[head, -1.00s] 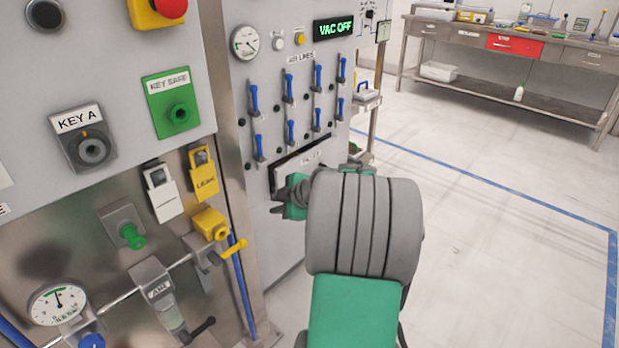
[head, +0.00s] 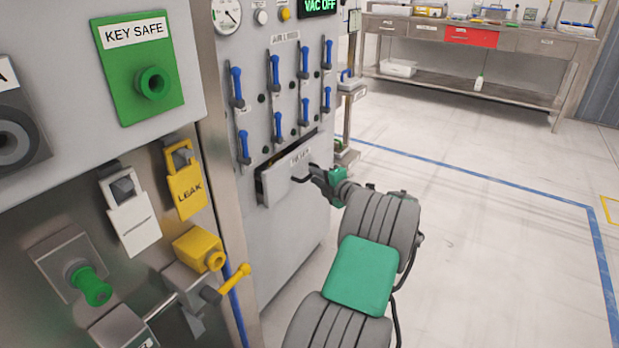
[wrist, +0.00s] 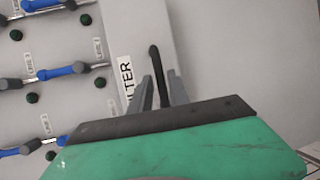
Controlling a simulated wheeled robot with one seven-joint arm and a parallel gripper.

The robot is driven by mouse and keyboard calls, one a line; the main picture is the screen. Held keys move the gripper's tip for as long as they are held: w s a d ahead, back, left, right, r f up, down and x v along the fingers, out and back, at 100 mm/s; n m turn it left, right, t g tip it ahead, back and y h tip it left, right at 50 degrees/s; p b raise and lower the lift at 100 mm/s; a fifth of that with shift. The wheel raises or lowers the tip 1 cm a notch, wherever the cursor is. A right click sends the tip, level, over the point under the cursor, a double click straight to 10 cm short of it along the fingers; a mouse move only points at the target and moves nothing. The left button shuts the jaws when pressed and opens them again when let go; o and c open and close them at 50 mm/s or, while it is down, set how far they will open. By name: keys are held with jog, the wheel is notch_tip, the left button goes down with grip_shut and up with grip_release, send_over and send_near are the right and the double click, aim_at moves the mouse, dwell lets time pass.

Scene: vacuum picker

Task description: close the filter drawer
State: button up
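The filter drawer (head: 285,180) is a grey front low on the panel, below the rows of blue levers. A dark gap along its top and left edges shows it standing out from the panel. Its dark bar handle shows in the wrist view (wrist: 155,65) beside the "FILTER" label (wrist: 126,75). My gripper (head: 308,176) is at the handle, at the right part of the drawer front. In the wrist view my two grey fingers (wrist: 161,85) stand apart, one on each side of the handle, with small gaps beside it. The handle's lower end is hidden behind my gripper.
Blue levers (head: 275,75) stick out just above the drawer. A yellow valve (head: 200,250) and the "LEAK" tag (head: 186,190) project to the left. A small cart (head: 350,90) stands behind the panel's right edge. The floor to the right is clear up to a bench (head: 480,60).

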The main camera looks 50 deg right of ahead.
jog(key=shift+x, duration=1.5)
jog(key=shift+c, duration=0.4)
grip_shut()
jog(key=shift+a, duration=0.1)
